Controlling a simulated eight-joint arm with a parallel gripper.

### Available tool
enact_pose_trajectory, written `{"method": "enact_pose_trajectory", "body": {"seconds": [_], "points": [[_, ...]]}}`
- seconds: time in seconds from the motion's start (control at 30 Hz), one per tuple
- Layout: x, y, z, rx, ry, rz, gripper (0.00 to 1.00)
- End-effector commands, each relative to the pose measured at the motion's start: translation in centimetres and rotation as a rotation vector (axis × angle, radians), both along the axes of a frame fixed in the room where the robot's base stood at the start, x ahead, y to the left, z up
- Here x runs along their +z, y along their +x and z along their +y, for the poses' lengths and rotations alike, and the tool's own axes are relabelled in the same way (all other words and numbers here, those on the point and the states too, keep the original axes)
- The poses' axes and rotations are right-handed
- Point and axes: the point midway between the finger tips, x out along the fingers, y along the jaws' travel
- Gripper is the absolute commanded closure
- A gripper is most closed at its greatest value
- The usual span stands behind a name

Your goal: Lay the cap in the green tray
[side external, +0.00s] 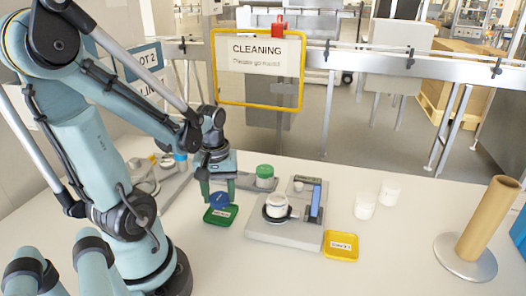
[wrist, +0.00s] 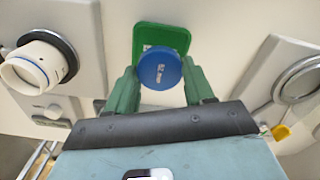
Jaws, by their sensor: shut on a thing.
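The green tray (wrist: 162,35) lies directly beyond and partly under the cap in that view. In the side view, my gripper (side external: 219,193) holds the blue cap (side external: 219,201) over the green tray (side external: 220,215). The cap hides part of the tray, and I cannot tell whether they touch.
A grey device (side external: 275,234) with a white jar (side external: 276,206) stands right of the green tray. A yellow tray (side external: 341,246) lies in front of it. A green-lidded jar (side external: 264,176) stands behind. White jars (side external: 364,206) and a cardboard roll (side external: 487,220) stand further right.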

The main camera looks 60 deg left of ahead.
Motion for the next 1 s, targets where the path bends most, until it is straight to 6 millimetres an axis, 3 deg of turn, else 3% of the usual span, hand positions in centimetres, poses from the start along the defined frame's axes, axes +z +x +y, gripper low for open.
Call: {"method": "enact_pose_trajectory", "body": {"seconds": [0.33,0.97,1.0], "points": [[-3.0,0.0,0.0,0.0,0.0,0.0,0.84],[-4.1,0.0,-0.1,0.0,0.001,-0.002,0.84],[-4.0,0.0,0.0,0.0,0.002,-0.003,0.42]]}}
